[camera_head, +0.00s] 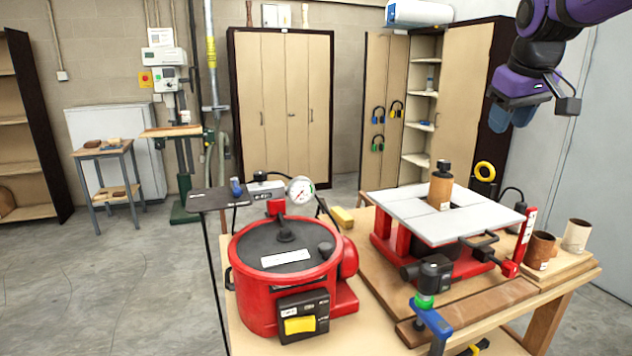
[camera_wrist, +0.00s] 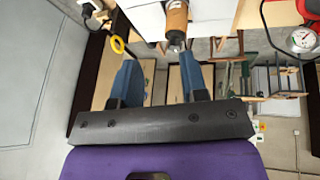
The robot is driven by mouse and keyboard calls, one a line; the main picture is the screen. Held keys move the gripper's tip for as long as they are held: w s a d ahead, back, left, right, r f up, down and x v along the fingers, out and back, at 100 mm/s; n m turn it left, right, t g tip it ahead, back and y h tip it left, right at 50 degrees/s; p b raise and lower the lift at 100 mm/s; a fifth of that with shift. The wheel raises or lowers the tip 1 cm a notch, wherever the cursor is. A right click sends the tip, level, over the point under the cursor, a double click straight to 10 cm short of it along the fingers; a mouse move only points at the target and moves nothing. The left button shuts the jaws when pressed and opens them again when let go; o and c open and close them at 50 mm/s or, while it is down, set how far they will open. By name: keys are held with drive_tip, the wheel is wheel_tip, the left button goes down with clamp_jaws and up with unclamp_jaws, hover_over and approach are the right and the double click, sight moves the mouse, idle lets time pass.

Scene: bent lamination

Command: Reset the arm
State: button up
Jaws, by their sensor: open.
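My gripper (camera_head: 512,116) hangs from my purple arm at the upper right of the head view, high above the right side of the workbench. Its two blue fingers also show in the wrist view (camera_wrist: 161,84), spread apart with nothing between them. The gripper is open and empty, and it touches nothing that I can see.
The workbench (camera_head: 505,342) carries a red round machine with a gauge (camera_head: 300,190) and a red machine with a grey table top (camera_head: 400,210). A sanding drum (camera_head: 440,190) rises from that top. Two tubes stand at right (camera_head: 541,250). Cabinets (camera_head: 285,95) line the back wall.

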drive_tip(key=s+a+f+m, duration=0.1)
drive_tip(key=s+f, duration=0.2)
drive_tip(key=s, duration=0.6)
drive_tip(key=s+a+f, duration=0.2)
drive_tip(key=s+f, duration=0.2)
drive_tip(key=s, duration=0.4)
drive_tip(key=s+a+f+m+y, duration=0.1)
drive_tip(key=s+f, duration=0.3)
drive_tip(key=s, duration=0.5)
drive_tip(key=shift+s+a+m, duration=0.3)
drive_tip(key=shift+a, duration=0.05)
